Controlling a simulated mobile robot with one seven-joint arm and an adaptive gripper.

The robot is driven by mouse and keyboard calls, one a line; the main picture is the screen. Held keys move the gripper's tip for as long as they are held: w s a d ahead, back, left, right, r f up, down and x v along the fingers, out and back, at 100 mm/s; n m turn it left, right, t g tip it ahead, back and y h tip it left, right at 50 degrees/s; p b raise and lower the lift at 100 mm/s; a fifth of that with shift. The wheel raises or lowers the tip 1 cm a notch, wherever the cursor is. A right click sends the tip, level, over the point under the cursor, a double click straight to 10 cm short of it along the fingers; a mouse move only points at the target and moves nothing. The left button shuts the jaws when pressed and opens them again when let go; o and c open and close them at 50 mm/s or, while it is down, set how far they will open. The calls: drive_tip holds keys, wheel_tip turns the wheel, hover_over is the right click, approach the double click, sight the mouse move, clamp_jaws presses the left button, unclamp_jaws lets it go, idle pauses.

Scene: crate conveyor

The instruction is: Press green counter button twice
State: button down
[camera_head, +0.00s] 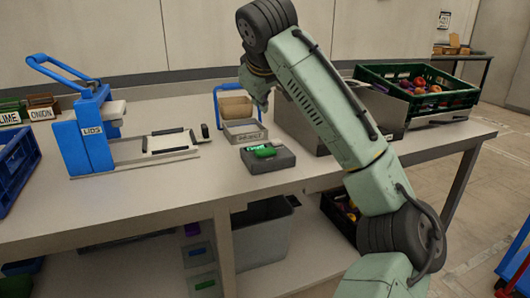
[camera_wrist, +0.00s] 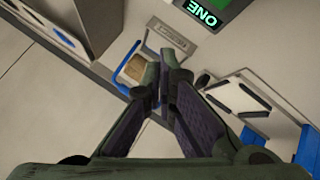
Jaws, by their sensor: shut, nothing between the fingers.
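The counter is a grey box (camera_head: 268,161) on the table, with a green button (camera_head: 264,152) on its top and a small lit green display beside it. In the wrist view the lit display (camera_wrist: 203,13) reads "ONE", turned in the picture, and part of the green button (camera_wrist: 235,6) shows at the top edge. My gripper (camera_head: 262,106) is shut and empty. It points down above the small tray behind the counter, apart from the button. In the wrist view its fingers (camera_wrist: 166,58) meet, with the counter above and right of the tips.
A metal box stands right, and a dark green crate (camera_head: 455,98) of produce lies further right. The front table strip is clear.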

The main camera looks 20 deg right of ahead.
drive_tip(key=b, duration=0.6)
hover_over(262, 151)
wheel_tip(262, 151, down, 7)
drive_tip(key=shift+w+r, duration=0.1)
drive_tip(key=shift+f+b, duration=0.35)
drive_tip(key=shift+f, duration=0.45)
drive_tip(key=shift+f, duration=0.4)
drive_tip(key=shift+f+b, duration=0.35)
drive_tip(key=shift+f, duration=0.2)
idle(0.8)
drive_tip(key=shift+r, duration=0.15)
drive_tip(key=shift+r+p, duration=0.85)
drive_tip(key=shift+p, duration=0.1)
